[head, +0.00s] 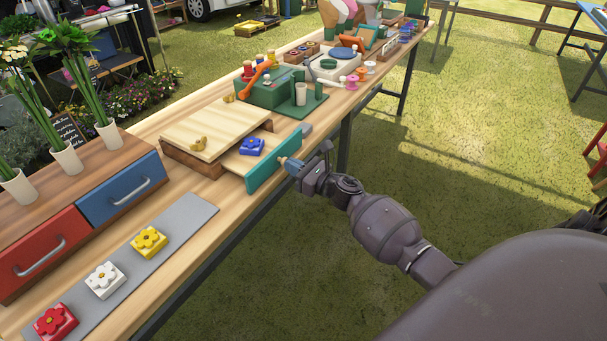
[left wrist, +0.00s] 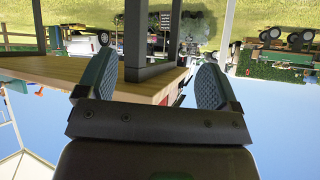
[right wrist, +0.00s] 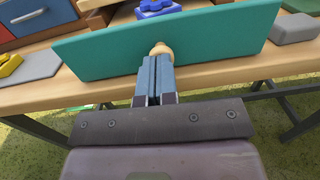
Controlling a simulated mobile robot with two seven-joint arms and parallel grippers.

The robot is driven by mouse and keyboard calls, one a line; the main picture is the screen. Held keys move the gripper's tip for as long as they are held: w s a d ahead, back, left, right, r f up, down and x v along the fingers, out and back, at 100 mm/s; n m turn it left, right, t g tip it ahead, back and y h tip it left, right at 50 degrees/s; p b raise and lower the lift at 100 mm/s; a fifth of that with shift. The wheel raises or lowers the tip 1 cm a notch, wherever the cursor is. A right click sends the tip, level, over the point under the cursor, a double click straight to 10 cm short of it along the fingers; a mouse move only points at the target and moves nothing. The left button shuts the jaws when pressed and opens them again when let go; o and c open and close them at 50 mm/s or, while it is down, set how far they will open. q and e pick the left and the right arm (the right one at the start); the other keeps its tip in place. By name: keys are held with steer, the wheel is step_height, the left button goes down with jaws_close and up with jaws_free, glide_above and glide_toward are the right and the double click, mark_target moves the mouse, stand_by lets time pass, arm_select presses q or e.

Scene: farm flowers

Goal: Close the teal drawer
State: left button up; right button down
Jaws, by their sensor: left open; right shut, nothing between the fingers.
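The teal drawer (head: 273,162) is pulled out from a low wooden box (head: 195,160) on the table. A blue flower block (head: 251,146) lies inside it. My right gripper (head: 290,166) is shut and empty, its fingertips at the round wooden knob on the drawer's teal front. In the right wrist view the shut fingers (right wrist: 155,62) point at the knob (right wrist: 160,48) and overlap its lower edge; I cannot tell whether they press on it. My left gripper (left wrist: 151,85) is open and empty in the left wrist view, away from the drawer; it is not in the head view.
A cabinet with a red drawer (head: 45,255) and a blue drawer (head: 121,188) stands at left, with vases on top. A grey strip (head: 188,222) holds yellow, white and red flower blocks. A green box (head: 270,88) stands behind the drawer.

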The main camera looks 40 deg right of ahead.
mark_target(279, 162)
steer(key=x, duration=0.2)
steer(key=b+x, duration=0.1)
steer(key=x, duration=0.1)
steer(key=f+b+x, duration=0.1)
steer(key=x, duration=0.1)
steer(key=shift+a, duration=0.1)
steer(key=shift+w+a+r, duration=0.1)
steer(key=shift+w+a, duration=0.05)
steer(key=shift+w, duration=0.15)
steer(key=shift+w+r, duration=0.15)
steer(key=shift+r, duration=0.05)
